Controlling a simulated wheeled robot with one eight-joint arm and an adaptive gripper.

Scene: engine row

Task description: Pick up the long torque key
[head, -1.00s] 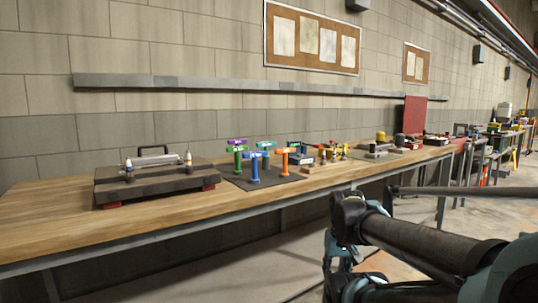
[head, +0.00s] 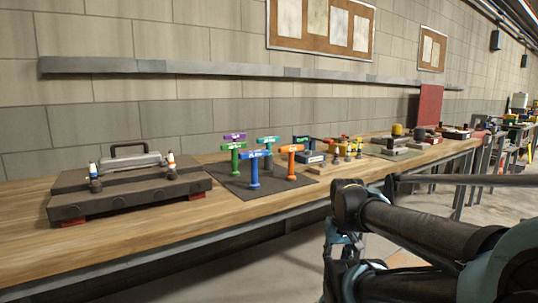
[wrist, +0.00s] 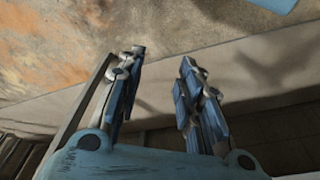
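Several T-handled keys stand upright on a dark mat (head: 222,184) on the bench in the head view. They are a blue key (head: 254,170) in front, an orange key (head: 291,162), a green key (head: 235,160), a teal key (head: 268,142) and a purple key (head: 234,136) behind. I cannot tell surely which is the long torque key. Their handles bear small white lettering, too small to read. My gripper (wrist: 162,58) is open and empty in the wrist view, over the floor. It is away from the keys, and no key shows in that view.
A dark plate (head: 130,197) carrying a handled metal block stands left of the mat. A wall rail (head: 200,68) runs behind.

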